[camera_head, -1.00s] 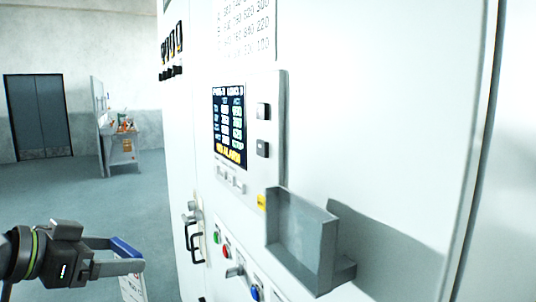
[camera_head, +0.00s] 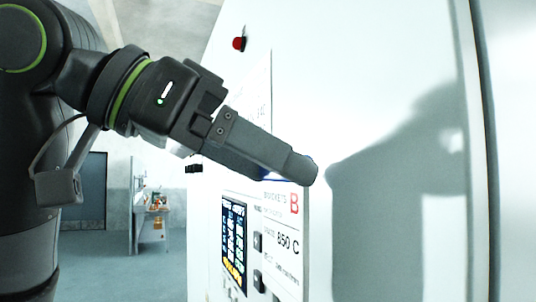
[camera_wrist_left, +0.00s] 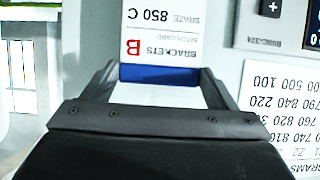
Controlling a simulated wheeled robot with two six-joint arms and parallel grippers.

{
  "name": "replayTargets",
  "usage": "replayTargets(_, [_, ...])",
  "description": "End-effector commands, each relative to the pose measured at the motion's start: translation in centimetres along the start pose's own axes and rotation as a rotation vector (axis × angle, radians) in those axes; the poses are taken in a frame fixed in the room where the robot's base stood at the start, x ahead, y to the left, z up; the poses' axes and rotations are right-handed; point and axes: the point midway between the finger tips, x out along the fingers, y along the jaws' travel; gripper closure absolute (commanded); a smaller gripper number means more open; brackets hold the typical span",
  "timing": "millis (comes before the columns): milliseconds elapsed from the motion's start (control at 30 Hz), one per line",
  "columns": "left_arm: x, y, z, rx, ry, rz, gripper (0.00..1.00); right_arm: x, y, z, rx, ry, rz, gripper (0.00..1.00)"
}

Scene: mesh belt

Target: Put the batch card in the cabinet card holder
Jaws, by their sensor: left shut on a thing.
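The batch card (camera_head: 284,238) is white with a red B, "BRACKETS" and "850 C". My left gripper (camera_head: 303,168) is shut on its top edge, and the card hangs below the fingers in front of the cabinet face (camera_head: 400,70). In the left wrist view the card (camera_wrist_left: 163,28) shows upside down, its blue edge strip between the fingers of the left gripper (camera_wrist_left: 160,74). I cannot tell whether the card touches the cabinet. The card holder is not in view now. My right gripper is not in view.
The cabinet's display (camera_head: 233,240) and dark buttons (camera_head: 258,281) sit beside the card. A red lamp (camera_head: 239,43) is high on the cabinet. A printed number sheet (camera_wrist_left: 277,100) is on the cabinet. A distant bench (camera_head: 150,230) stands at the back left.

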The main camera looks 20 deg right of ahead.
Motion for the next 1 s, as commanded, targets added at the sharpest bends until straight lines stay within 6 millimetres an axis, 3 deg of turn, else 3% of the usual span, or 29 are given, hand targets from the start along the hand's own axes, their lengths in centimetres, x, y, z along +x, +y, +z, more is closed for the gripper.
replayTargets(433, [-0.1,0.0,0.1,-0.001,-0.001,-0.003,0.43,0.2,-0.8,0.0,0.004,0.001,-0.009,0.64])
replayTargets(1000, [2.0,0.0,4.5,-0.001,-0.001,-0.003,0.43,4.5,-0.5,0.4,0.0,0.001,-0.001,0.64])
